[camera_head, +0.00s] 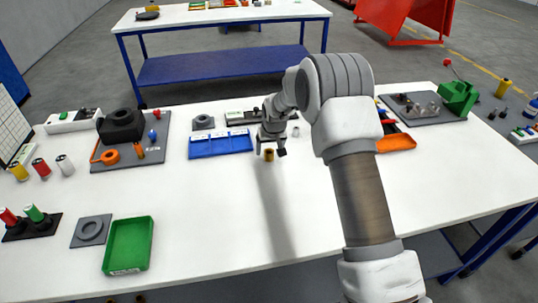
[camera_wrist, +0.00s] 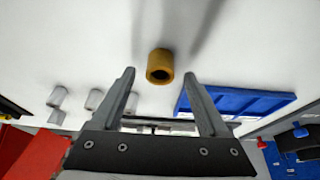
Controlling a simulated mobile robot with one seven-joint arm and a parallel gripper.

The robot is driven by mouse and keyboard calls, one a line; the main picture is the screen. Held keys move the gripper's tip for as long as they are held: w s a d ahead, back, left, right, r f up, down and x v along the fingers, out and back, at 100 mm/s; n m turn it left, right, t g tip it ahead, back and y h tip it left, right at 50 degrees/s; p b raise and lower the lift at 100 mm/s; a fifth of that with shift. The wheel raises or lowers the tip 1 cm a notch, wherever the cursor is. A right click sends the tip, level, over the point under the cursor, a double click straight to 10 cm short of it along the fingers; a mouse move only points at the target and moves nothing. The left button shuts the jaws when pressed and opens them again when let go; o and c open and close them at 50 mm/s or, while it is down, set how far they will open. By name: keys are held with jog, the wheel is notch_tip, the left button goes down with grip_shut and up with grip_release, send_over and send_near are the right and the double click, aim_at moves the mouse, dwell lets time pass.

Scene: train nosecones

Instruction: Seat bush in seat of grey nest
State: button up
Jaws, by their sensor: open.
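The bush is a short brass-coloured hollow cylinder (camera_head: 269,155) on the white table, just under my gripper (camera_head: 271,149). In the wrist view the bush (camera_wrist: 160,66) lies centred between and just beyond the tips of my open gripper (camera_wrist: 161,77), with its dark bore showing. The fingers do not hold it. A grey square plate with a round ringed seat (camera_head: 91,231) lies at the front left. A smaller similar grey plate (camera_head: 204,122) lies behind the blue tray. I cannot tell which one is the grey nest. Neither seat shows a bush in it.
A blue compartment tray (camera_head: 221,144) stands left of my gripper and also shows in the wrist view (camera_wrist: 236,103). A green tray (camera_head: 129,246) lies beside the front plate. A grey board with a black block (camera_head: 121,126) stands left. The table's front middle is clear.

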jog(key=shift+w+f, duration=0.15)
jog(key=shift+f, duration=0.25)
grip_shut()
jog(key=shift+r, duration=0.15)
